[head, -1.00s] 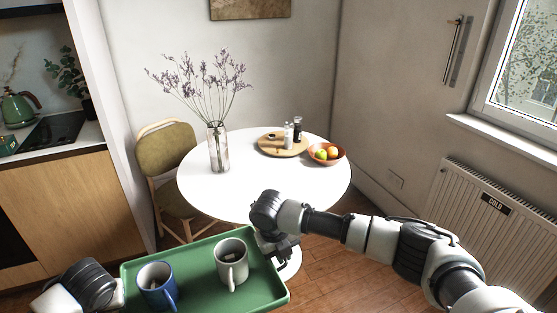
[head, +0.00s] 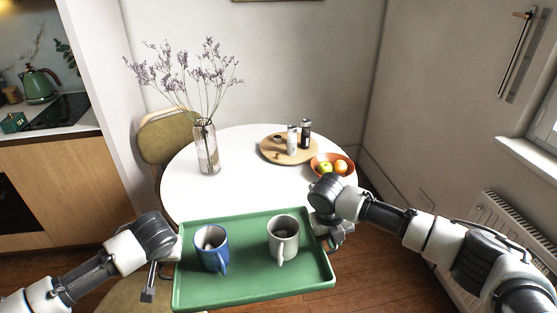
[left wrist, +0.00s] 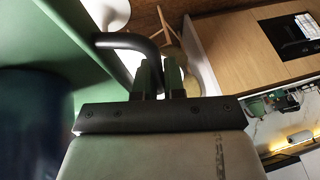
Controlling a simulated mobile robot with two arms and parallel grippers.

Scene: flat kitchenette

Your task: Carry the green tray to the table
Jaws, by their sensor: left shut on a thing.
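The green tray (head: 250,293) is held level in front of the white round table (head: 260,195), its far edge covering the table's near part in the head view. A blue mug (head: 211,250) and a grey-white mug (head: 284,240) stand upright on it. My left gripper (head: 152,282) is at the tray's left side; in the left wrist view its fingers (left wrist: 160,78) are shut on the tray's dark handle (left wrist: 130,43). My right gripper (head: 336,238) is at the tray's right side; its finger closure is not clear.
On the table stand a glass vase of dried flowers (head: 207,150), a round wooden board (head: 275,153) with shakers, and a fruit bowl (head: 323,168). The front middle of the tabletop is clear. A chair (head: 168,140) is at the left, a radiator (head: 492,225) at the right.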

